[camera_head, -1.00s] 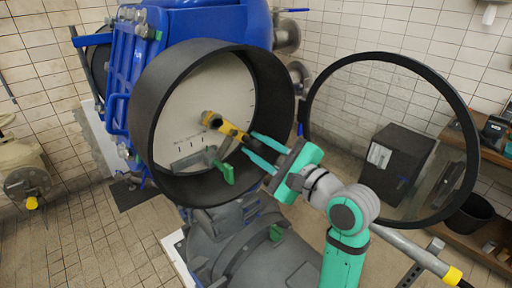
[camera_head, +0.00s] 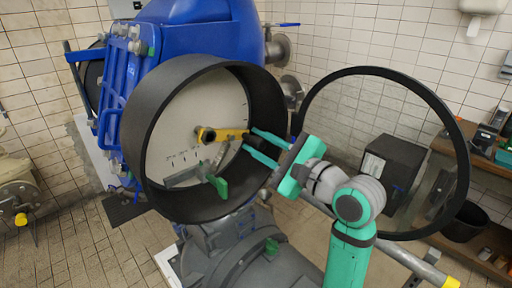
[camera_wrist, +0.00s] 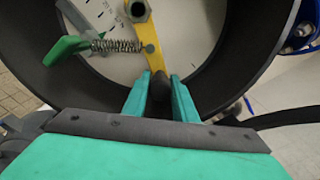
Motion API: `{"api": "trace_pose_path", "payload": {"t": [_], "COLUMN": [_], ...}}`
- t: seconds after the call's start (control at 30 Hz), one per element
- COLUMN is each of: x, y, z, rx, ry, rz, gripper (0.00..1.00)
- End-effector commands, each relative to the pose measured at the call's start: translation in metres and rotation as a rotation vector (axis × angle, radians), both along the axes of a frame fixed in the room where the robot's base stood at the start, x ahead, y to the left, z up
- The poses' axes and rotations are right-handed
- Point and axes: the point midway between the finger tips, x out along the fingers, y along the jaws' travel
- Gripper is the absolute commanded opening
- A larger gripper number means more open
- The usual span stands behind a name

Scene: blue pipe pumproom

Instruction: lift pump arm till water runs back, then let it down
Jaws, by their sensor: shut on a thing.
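The yellow pump arm (camera_head: 228,134) sits inside the round black housing (camera_head: 150,150), in front of a pale dial face. It runs about level from its pivot at the left to its dark grip at the right. In the wrist view the yellow arm (camera_wrist: 154,48) leads up to a hex nut, and its dark grip (camera_wrist: 160,88) lies between my fingers. My gripper (camera_head: 251,140) reaches in from the right and is shut on that grip, seen also in the wrist view (camera_wrist: 160,90). No running water is visible.
A green-handled lever (camera_head: 218,186) sits low in the housing, with a coil spring (camera_wrist: 118,45) beside it. The round glass cover (camera_head: 464,150) stands swung open on the right, around my arm. A dark box (camera_head: 392,170) and a wooden shelf stand behind.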

Motion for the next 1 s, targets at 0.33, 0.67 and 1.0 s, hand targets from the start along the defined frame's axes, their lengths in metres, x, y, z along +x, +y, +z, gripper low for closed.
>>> {"api": "trace_pose_path", "payload": {"t": [0.33, 0.67, 1.0], "x": [0.003, 0.004, 0.004], "y": [-0.008, -0.009, -0.009], "z": [0.022, 0.031, 0.038], "rx": [0.007, 0.007, 0.007], "ry": [-0.012, -0.012, -0.01], "rz": [-0.009, -0.009, -0.009], "gripper": [0.0, 0.0, 0.0]}}
